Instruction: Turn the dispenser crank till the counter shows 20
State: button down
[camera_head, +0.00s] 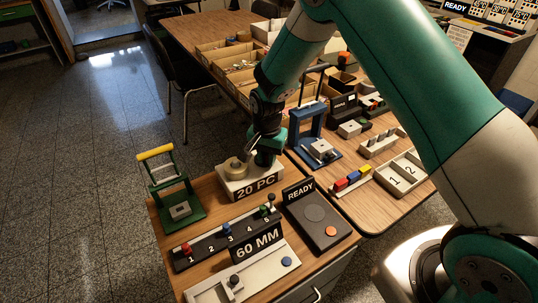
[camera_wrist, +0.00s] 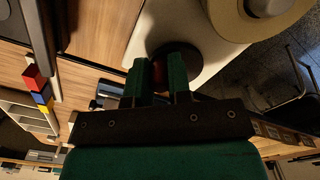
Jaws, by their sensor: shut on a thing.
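The dispenser (camera_head: 234,183) is a cream box with a pale roll (camera_head: 234,168) on top, at the back of the near table. Its front panel (camera_head: 257,188) reads "20 PC". My gripper (camera_head: 262,150) is at the dispenser's right back side. In the wrist view my green fingers (camera_wrist: 160,75) are shut on the crank handle, of which a reddish bit (camera_wrist: 158,72) shows between them. A dark round part (camera_wrist: 178,53) lies just beyond the fingertips, beside the cream body (camera_wrist: 150,28). The fingers hide most of the crank.
A green press (camera_head: 178,207) with a yellow handle stands left. A numbered rack (camera_head: 215,240), a "60 MM" gauge (camera_head: 258,245) and a "READY" box (camera_head: 318,220) stand in front. A blue press (camera_head: 312,135) is close on the right.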

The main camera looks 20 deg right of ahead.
aim_at(266, 154)
jog(key=shift+w+a+m, duration=0.1)
jog(key=shift+m, duration=0.5)
jog(key=c, duration=1.1)
grip_release()
jog(key=shift+o, duration=0.2)
notch_tip(266, 154, up, 18)
jog(key=shift+f+b, duration=0.25)
jog(key=shift+b, duration=0.2)
jog(key=s+a+r+n+y, duration=0.1)
jog(key=s+r+n, duration=0.2)
jog(key=s, duration=0.6)
jog(key=s+a+r+n+y+p, duration=0.1)
jog(key=s+a+r+n, duration=0.1)
jog(key=s+n, duration=0.6)
jog(key=s+a+r+n+y, duration=0.1)
jog(key=s+r+n, duration=0.3)
jog(key=s, duration=0.8)
jog(key=shift+s+a+r+n+y, duration=0.15)
jog(key=shift+r+n+y, duration=0.25)
jog(key=shift+n+y, duration=0.3)
